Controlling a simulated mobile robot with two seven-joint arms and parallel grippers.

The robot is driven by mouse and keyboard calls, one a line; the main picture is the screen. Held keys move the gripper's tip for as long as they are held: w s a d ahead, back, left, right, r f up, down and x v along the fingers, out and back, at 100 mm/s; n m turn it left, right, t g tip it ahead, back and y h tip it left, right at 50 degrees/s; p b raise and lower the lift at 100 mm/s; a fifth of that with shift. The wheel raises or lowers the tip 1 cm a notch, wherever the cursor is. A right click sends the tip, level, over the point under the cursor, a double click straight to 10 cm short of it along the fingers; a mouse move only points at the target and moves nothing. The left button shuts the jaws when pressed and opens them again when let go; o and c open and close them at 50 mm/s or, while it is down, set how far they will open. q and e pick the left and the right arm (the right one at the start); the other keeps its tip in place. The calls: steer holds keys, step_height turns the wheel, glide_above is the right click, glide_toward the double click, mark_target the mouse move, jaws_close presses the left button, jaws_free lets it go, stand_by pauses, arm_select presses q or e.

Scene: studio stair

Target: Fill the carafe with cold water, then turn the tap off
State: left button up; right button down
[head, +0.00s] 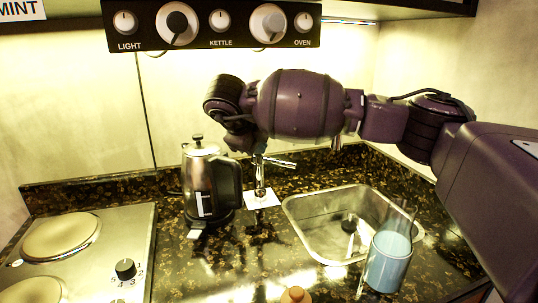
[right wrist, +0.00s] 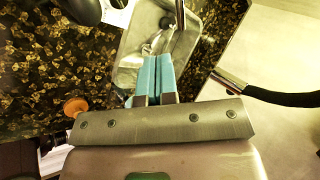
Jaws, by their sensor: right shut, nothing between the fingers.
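A clear glass carafe (head: 388,262) with a light-blue lower part stands at the sink's front right in the head view. I cannot tell whether the blue is water or tinted glass. The metal tap (head: 260,178) rises from a white card behind the sink's left corner, its short arm pointing right. I make out no water stream. My right gripper (right wrist: 157,62) is shut and empty, its light-blue fingers side by side over the sink in the right wrist view. In the head view its arm arches over the tap and the fingers are hard to make out. My left gripper is out of view.
The steel sink (head: 310,222) is set in a dark speckled counter. A steel and black kettle (head: 205,188) stands close left of the tap. A hob (head: 125,235) is further left. A small orange object (head: 295,295) is at the front. A knob panel (head: 345,20) hangs above.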

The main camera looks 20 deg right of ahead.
mark_target(283, 162)
steer(key=b+x, duration=0.1)
steer(key=x, duration=0.7)
steer(key=b+x, duration=0.1)
steer(key=x, duration=0.3)
steer(key=shift+w+d+r+b, duration=0.15)
steer(key=shift+d+r+b, duration=0.15)
steer(key=shift+d, duration=0.1)
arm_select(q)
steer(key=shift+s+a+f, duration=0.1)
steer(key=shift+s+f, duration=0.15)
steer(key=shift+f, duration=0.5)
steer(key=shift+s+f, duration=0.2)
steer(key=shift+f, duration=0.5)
arm_select(e)
steer(key=shift+w+d, duration=0.5)
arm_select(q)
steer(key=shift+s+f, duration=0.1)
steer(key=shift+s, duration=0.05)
arm_select(e)
steer(key=shift+w+d+n+y, duration=0.3)
steer(key=shift+d+n, duration=0.2)
steer(key=shift+d, duration=0.1)
steer(key=shift+d+t, duration=0.1)
steer(key=shift+t, duration=0.2)
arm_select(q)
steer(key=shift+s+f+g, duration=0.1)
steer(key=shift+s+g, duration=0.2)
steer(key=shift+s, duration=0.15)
arm_select(e)
steer(key=shift+w, duration=0.1)
